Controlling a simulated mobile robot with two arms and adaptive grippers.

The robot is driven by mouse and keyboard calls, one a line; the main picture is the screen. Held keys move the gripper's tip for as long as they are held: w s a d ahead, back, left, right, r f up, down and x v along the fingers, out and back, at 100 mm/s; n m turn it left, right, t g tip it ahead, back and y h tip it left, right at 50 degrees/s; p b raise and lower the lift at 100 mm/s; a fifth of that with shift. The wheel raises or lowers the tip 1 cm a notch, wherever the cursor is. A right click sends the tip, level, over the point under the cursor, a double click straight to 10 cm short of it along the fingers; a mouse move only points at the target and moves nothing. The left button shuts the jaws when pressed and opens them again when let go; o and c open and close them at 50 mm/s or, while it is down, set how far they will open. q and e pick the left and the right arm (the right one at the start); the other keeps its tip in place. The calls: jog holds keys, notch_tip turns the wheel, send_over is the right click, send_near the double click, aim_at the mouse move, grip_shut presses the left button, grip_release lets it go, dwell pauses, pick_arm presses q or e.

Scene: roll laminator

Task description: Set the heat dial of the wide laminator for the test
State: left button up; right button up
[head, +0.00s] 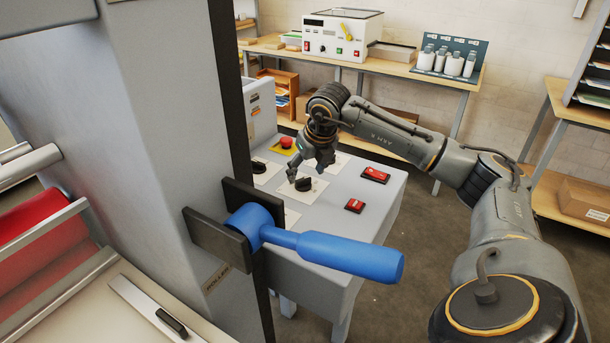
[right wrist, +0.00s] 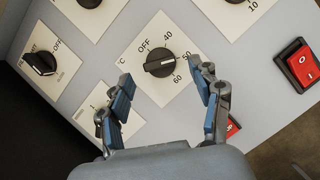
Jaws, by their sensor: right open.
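The laminator's control panel (head: 345,190) is a grey sloping top with several black dials on white plates. A heat dial (right wrist: 158,63) marked C, OFF, 40, 50 and 60 is central in the right wrist view; in the head view a black dial (head: 303,184) sits just below my gripper. A white mark on its knob faces right, toward the 50 and 60 side; the exact setting is unclear. My right gripper (head: 308,168) is open above it, blue-padded fingers (right wrist: 162,72) to either side; contact is not visible. My left gripper is out of view.
A blue lever handle (head: 345,255) juts from the grey column (head: 160,120) in front of the panel. Red rocker switches (head: 375,175) and a red emergency button (head: 286,142) sit on the panel. A back table holds a white device (head: 340,35) and bottles (head: 452,63).

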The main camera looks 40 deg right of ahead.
jog(key=v, duration=0.9)
jog(key=shift+s+r, duration=0.2)
jog(key=shift+r, duration=0.05)
